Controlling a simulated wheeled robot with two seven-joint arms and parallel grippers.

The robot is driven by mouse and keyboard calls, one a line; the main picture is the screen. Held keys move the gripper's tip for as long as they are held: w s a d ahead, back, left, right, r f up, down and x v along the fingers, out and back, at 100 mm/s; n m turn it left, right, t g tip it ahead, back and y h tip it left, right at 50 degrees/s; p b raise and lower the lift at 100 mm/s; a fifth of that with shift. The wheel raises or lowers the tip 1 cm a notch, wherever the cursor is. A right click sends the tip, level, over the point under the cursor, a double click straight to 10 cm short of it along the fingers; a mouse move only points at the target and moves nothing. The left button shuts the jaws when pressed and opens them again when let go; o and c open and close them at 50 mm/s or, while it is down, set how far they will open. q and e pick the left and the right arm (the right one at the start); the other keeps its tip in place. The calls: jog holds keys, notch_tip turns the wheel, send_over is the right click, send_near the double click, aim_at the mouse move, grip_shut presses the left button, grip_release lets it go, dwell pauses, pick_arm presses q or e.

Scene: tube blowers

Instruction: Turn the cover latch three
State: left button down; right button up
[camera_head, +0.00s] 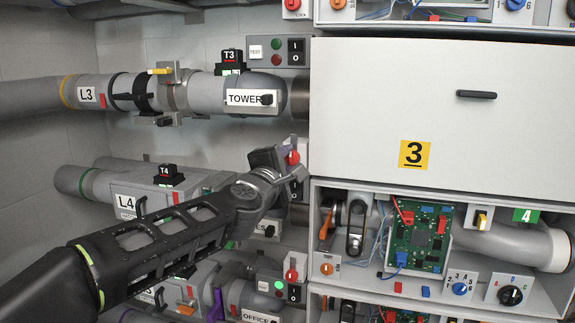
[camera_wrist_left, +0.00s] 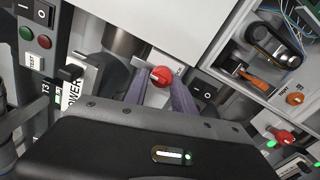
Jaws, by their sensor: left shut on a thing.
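The cover latch three appears as a red knob (camera_head: 294,157) on a small grey plate at the lower left of the white cover (camera_head: 365,110) marked 3. The cover is closed, with a black handle. In the left wrist view the red knob (camera_wrist_left: 161,76) sits between the two purple-grey fingers of my left gripper (camera_wrist_left: 161,88). My left gripper (camera_head: 286,163) is shut on the knob, reaching up from the lower left. In the head view its wrist partly hides the plate around the knob. My right gripper is not in view.
An open compartment below the cover holds a green circuit board (camera_head: 418,238), cables and knobs. Pipes marked L3 (camera_head: 87,93) and TOWER (camera_head: 246,98) run at left. A switch panel (camera_head: 276,52) is above. Another red knob (camera_head: 291,274) is below.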

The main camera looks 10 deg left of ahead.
pick_arm(q)
jog(key=shift+f, duration=0.45)
jog(key=c, duration=1.4)
grip_release()
jog(key=o, duration=0.3)
jog(key=shift+r, duration=0.2)
jog(key=s, duration=0.7)
jog(key=shift+s+a, duration=0.25)
jog(key=shift+s, duration=0.15)
